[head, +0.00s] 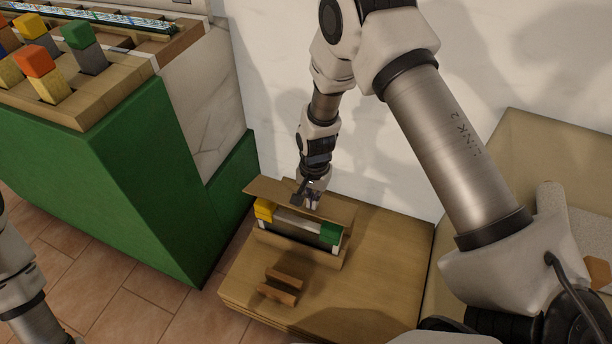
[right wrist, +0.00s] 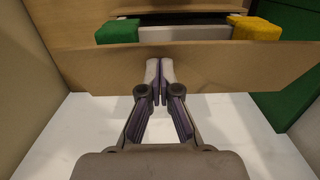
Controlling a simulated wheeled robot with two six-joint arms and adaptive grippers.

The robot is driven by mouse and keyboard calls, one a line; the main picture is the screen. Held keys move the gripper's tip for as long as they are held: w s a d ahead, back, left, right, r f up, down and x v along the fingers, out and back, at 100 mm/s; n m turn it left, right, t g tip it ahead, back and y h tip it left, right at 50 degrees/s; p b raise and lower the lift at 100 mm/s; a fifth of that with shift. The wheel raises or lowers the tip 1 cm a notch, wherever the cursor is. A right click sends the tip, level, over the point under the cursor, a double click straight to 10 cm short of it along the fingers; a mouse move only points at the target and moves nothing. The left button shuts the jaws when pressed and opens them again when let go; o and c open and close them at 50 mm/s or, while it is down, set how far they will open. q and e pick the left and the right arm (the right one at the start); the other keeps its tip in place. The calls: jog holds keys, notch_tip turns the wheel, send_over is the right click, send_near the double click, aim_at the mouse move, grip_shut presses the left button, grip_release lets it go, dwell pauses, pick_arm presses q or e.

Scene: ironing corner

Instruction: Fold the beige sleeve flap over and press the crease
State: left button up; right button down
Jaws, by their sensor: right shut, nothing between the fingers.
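The beige sleeve flap (head: 265,190) is a long thin panel along the back of the sleeve on the low wooden table. In the right wrist view the flap (right wrist: 230,68) spans the picture, standing between the blocks and the camera. My right gripper (head: 312,203) is at the middle of the flap. Its fingers (right wrist: 160,72) are shut with nothing between them and overlap the flap; I cannot tell whether they touch it. A yellow block (head: 265,209) and a green block (head: 330,233) sit at the ends of a pale bar (head: 297,224) in front of the flap. My left gripper is out of view.
A small wooden piece with raised strips (head: 280,285) lies in front of the sleeve on the table (head: 370,290). A green cabinet (head: 110,190) stands left, with a peg tray (head: 110,90) on top. A white wall (head: 270,70) is behind. The table's right part is clear.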

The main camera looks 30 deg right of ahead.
jog(key=shift+s+a+f, duration=0.1)
jog(key=shift+f, duration=0.1)
jog(key=shift+s+a+f, duration=0.15)
jog(key=shift+f, duration=0.65)
jog(key=shift+f+b, duration=0.45)
jog(key=shift+r, duration=0.15)
dwell(0.7)
notch_tip(320, 180, up, 7)
jog(key=p, duration=0.7)
